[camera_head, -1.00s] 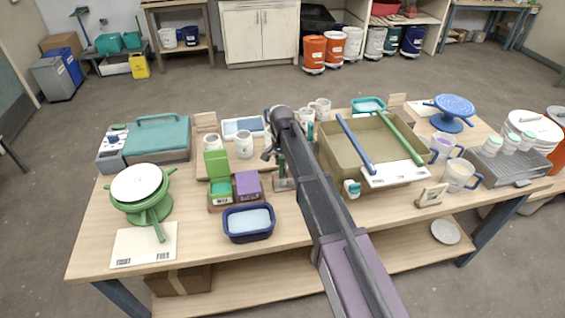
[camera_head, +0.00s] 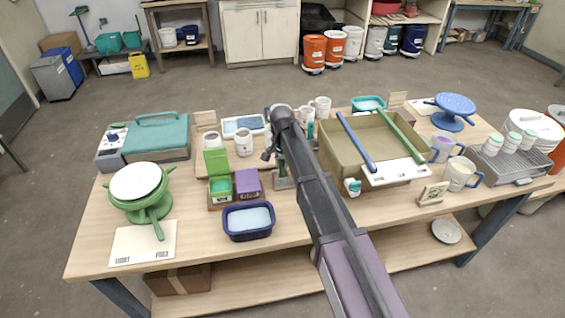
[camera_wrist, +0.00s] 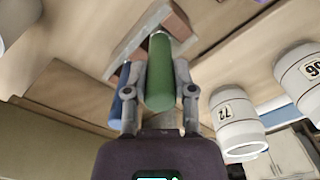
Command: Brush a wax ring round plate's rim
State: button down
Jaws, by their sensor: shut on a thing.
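A white plate (camera_head: 136,182) sits on a green banding wheel (camera_head: 150,213) at the left of the table. My gripper (camera_wrist: 159,80) is shut around a green cylindrical handle (camera_wrist: 159,62), likely a brush. A blue handle (camera_wrist: 127,92) stands close beside it, at the left in the wrist view. Both are by a small grey and wooden rack (camera_wrist: 150,30); I cannot tell whether the green handle is still seated in it. In the head view my arm partly hides the rack. An open green box (camera_head: 219,187) and a purple box (camera_head: 247,183) sit left of my arm.
A blue tub (camera_head: 249,235) of pale liquid stands near the front edge. A teal-lidded case (camera_head: 157,138) is behind the plate. A large tan basin (camera_head: 338,150) with rods across it is right of my arm. White mugs (camera_head: 244,142) stand behind the boxes.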

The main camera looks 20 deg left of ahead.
jog(key=shift+f, duration=0.2)
dwell(0.4)
jog(key=shift+c, duration=1.8)
grip_release()
jog(key=o, duration=0.4)
jog(key=shift+c, duration=0.2)
jog(key=shift+r, duration=0.2)
jog(key=shift+r+p, duration=3.35)
